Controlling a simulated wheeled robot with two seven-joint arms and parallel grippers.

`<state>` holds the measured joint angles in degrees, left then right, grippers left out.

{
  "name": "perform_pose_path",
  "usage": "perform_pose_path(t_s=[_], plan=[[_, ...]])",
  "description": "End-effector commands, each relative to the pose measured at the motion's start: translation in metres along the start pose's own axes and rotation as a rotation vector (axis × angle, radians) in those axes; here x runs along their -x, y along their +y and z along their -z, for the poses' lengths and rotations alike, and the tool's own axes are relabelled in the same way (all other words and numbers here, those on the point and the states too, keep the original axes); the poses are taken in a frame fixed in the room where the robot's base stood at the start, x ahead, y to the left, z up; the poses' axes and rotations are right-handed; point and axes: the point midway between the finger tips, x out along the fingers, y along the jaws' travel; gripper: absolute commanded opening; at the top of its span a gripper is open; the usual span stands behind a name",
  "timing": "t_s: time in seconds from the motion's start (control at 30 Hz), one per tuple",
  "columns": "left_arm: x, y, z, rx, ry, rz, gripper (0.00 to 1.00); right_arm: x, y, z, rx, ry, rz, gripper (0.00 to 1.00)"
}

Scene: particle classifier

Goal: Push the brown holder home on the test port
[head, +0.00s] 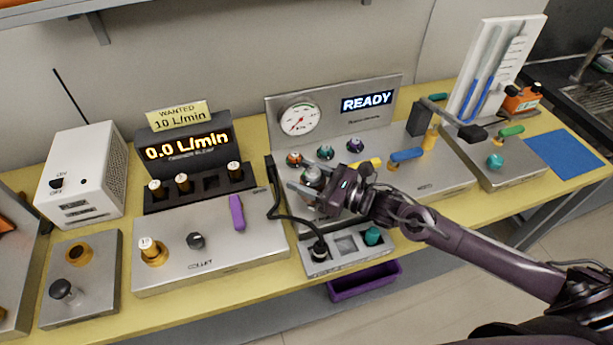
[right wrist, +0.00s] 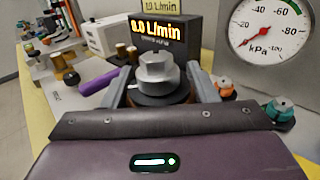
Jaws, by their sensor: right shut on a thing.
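The brown holder (right wrist: 160,97) has a dark brown ring body and a silver stepped top. In the right wrist view it sits between the two fingers of my right gripper (right wrist: 161,88), which is shut on it. In the head view the right gripper (head: 303,184) is at the front of the grey test panel, and the holder's silver top (head: 312,174) shows between its fingers. The holder looks about upright. The test port is hidden under the holder and fingers, so I cannot tell how deep it sits. My left gripper is not in view.
Orange (head: 294,159), teal (head: 325,152) and purple (head: 354,146) holders stand just behind the gripper. A black hose ends at a plug (head: 318,250) in front. A gauge (head: 299,118) and a READY display (head: 367,101) stand behind. A purple lever (head: 237,213) is at left.

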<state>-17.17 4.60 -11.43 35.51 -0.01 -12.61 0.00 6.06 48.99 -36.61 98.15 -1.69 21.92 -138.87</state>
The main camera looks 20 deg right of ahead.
Motion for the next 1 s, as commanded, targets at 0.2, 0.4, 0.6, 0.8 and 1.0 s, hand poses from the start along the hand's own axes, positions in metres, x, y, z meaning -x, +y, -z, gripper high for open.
perform_pose_path(t_s=[0.2,0.4,0.6,0.8,1.0], plan=[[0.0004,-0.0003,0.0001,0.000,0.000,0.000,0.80,-0.0004,-0.0006,-0.0023,0.002,-0.004,0.000,0.15],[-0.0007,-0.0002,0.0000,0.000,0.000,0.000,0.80,-0.0004,-0.0007,-0.0019,0.002,-0.004,0.000,0.15],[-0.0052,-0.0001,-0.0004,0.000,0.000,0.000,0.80,-0.0003,-0.0008,-0.0011,0.002,-0.004,0.001,0.15],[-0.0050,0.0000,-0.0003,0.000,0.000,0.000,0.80,-0.0003,-0.0010,-0.0022,0.002,-0.004,0.001,0.15],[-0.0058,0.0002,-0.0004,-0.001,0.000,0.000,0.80,-0.0003,-0.0009,-0.0014,0.002,-0.004,0.001,0.15]])
